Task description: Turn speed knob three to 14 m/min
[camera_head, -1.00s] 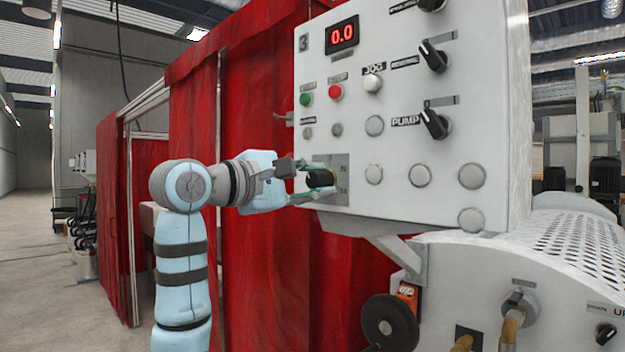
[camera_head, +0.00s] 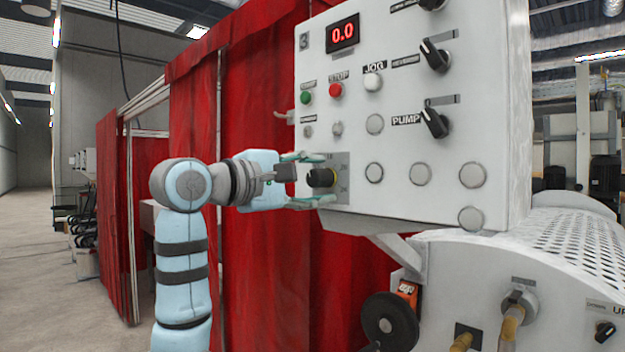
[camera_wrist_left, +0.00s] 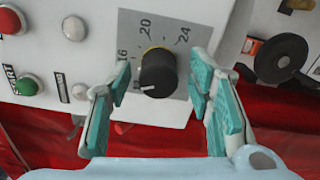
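Speed knob three is a black knob (camera_head: 318,178) with a yellow ring on a grey dial plate (camera_head: 343,171), at the lower left of the white panel (camera_head: 455,110). A red display (camera_head: 342,34) beside the number 3 reads 0.0. In the left wrist view the knob (camera_wrist_left: 158,74) shows a white mark at its lower left; 16, 20 and 24 are readable on the dial (camera_wrist_left: 165,32). My left gripper (camera_head: 308,180) is open, its fingers on either side of the knob with visible gaps. My right gripper is not in view.
Green (camera_head: 306,98), red (camera_head: 336,90) and white (camera_head: 373,82) buttons sit above the knob. The PUMP switch (camera_head: 434,122) is to the right. A red curtain (camera_head: 265,105) hangs behind the arm. A black handwheel (camera_head: 390,322) is below the panel.

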